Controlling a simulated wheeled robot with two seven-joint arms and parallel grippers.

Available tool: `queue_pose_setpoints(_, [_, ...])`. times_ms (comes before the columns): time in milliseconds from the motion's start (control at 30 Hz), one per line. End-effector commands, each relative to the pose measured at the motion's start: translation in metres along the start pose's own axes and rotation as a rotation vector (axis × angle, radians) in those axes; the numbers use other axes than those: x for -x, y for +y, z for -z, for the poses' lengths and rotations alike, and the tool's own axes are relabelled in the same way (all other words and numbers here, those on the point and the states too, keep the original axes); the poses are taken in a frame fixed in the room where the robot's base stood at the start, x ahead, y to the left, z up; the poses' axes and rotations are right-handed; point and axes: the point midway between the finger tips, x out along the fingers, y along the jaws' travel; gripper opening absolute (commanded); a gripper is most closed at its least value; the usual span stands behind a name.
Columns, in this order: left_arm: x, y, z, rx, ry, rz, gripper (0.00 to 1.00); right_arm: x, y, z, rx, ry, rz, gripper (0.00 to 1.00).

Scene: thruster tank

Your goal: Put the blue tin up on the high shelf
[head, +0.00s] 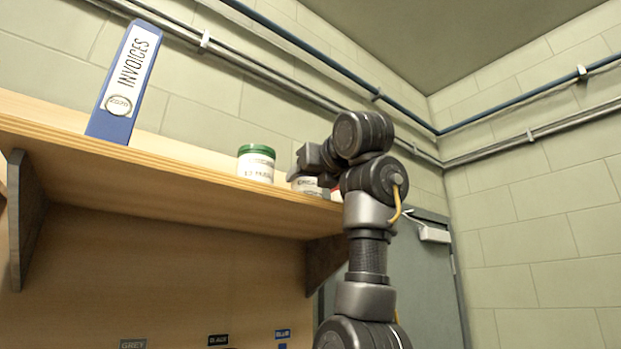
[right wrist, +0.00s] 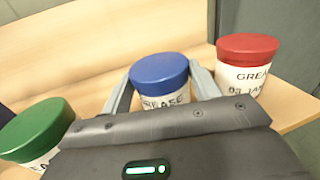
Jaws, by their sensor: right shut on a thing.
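The blue tin (right wrist: 160,78), white with a blue lid and a GREASE label, is between the two fingers of my right gripper (right wrist: 163,92), which is shut on it. In the head view the blue tin (head: 306,187) shows as a white label at the right part of the high shelf (head: 150,155), and my right gripper (head: 312,163) hides its lid. The shelf's front edge hides its base, so I cannot tell whether it rests on the board. My left gripper is not in view.
A green-lidded tin (head: 256,163) stands left of the blue tin, and a red-lidded tin (right wrist: 247,65) stands close on its right. A blue INVOICES binder (head: 125,85) stands farther left. Pipes (head: 270,75) run along the wall above. Shelf room shows between binder and green-lidded tin.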

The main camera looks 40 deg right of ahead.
Motion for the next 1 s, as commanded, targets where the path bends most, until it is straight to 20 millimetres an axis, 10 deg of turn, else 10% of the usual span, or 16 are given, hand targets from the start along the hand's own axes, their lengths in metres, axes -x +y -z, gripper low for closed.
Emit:
queue_pose_setpoints(67, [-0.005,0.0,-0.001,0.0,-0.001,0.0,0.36,0.0,0.0,0.004,0.0,-0.001,0.0,0.33])
queue_pose_setpoints(100, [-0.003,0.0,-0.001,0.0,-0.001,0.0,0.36,0.0,0.0,0.003,0.0,0.0,0.0,0.65])
queue_pose_setpoints(233, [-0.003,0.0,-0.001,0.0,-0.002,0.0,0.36,0.0,0.0,0.002,0.0,0.001,0.0,0.82])
queue_pose_setpoints(633, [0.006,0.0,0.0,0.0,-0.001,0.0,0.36,0.0,-0.001,-0.006,-0.001,0.0,0.001,0.83])
queue_pose_setpoints(1000, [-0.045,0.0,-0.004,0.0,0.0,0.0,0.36,0.076,0.0,0.003,-0.001,-0.004,-0.003,0.83])
